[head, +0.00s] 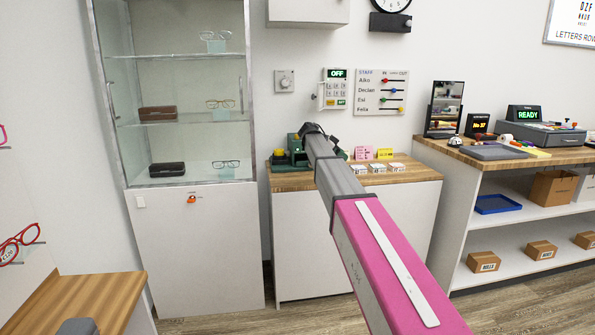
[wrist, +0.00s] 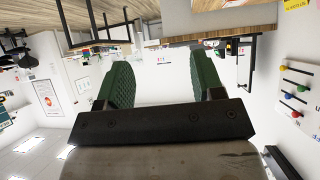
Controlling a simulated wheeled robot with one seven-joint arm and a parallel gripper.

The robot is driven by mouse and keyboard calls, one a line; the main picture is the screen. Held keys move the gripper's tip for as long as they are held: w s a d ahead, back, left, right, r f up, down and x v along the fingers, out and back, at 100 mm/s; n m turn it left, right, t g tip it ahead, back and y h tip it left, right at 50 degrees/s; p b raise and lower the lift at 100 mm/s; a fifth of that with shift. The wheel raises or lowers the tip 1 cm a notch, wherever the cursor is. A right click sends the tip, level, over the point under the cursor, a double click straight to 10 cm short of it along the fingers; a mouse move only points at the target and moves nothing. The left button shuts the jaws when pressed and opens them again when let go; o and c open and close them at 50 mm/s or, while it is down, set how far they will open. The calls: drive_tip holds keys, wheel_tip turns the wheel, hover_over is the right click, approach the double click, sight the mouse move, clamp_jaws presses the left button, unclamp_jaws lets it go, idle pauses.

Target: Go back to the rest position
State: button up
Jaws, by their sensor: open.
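My gripper (wrist: 158,72) shows in the wrist view with its two green ridged fingers spread apart. Nothing is between the fingers. The wrist picture appears upside down, with ceiling lights at the bottom and a wood-coloured surface at the top. In the head view my pink and grey arm reaches from the bottom right toward the middle counter (head: 420,172). Its dark far end is in front of a dark green device (head: 281,160) on that counter, partly covering it. I cannot make out my fingers clearly there, nor whether they touch anything.
A glass cabinet (head: 180,90) with glasses and cases stands left. A wall panel reading OFF (head: 336,92) and a staff board (head: 382,92) hang behind the arm. A right counter (head: 480,165) holds a mirror (head: 445,105) and several items. A wooden table (head: 85,300) is lower left.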

drive_tip(key=s+d+f+n+y, duration=0.1)
drive_tip(key=s+f+n+y, duration=0.15)
drive_tip(key=s+f, duration=0.4)
drive_tip(key=s+d+f+n+y, duration=0.1)
drive_tip(key=s+f+n, duration=0.25)
drive_tip(key=f, duration=0.55)
drive_tip(key=s+f+n+y, duration=0.2)
drive_tip(key=s+f+n, duration=0.1)
drive_tip(key=s+f, duration=0.4)
drive_tip(key=s+a+f+n+y, duration=0.1)
drive_tip(key=s+f+n+y, duration=0.2)
drive_tip(key=s+f, duration=0.4)
drive_tip(key=s+f+n+y, duration=0.2)
drive_tip(key=s+f+n, duration=0.3)
drive_tip(key=s, duration=1.1)
wheel_tip(320, 180, down, 2)
drive_tip(key=shift+s+a+f+g, duration=0.15)
drive_tip(key=shift+a+f+g, duration=0.1)
drive_tip(key=shift+g, duration=0.15)
